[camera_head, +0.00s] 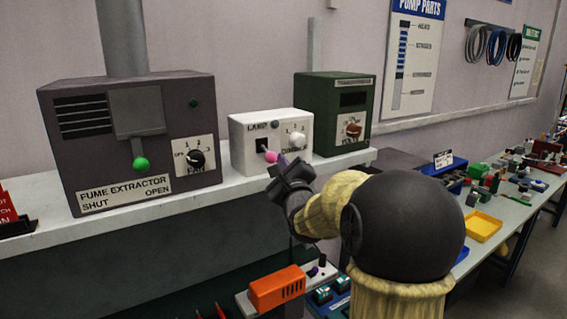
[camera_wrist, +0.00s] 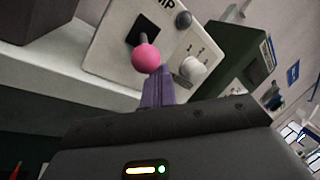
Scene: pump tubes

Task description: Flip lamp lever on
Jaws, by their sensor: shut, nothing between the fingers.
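The white lamp box (camera_head: 244,160) stands on the shelf between two other boxes. Its lever ends in a pink ball knob (camera_head: 271,157), which sticks out of a dark slot at the lower left of the box's front. In the wrist view the pink knob (camera_wrist: 146,57) shows large, with the slot behind it. My gripper (camera_head: 281,164) is shut and empty, just right of the knob. In the wrist view its purple-grey fingertips (camera_wrist: 156,82) sit right below the knob and overlap its lower edge. I cannot tell whether they touch it.
The fume extractor (camera_head: 75,144) with a green knob stands to the left, and a green box (camera_head: 338,110) with a red dial to the right. The lamp box has a white dial (camera_head: 298,140) close to my gripper. An orange device (camera_head: 276,288) sits below the shelf.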

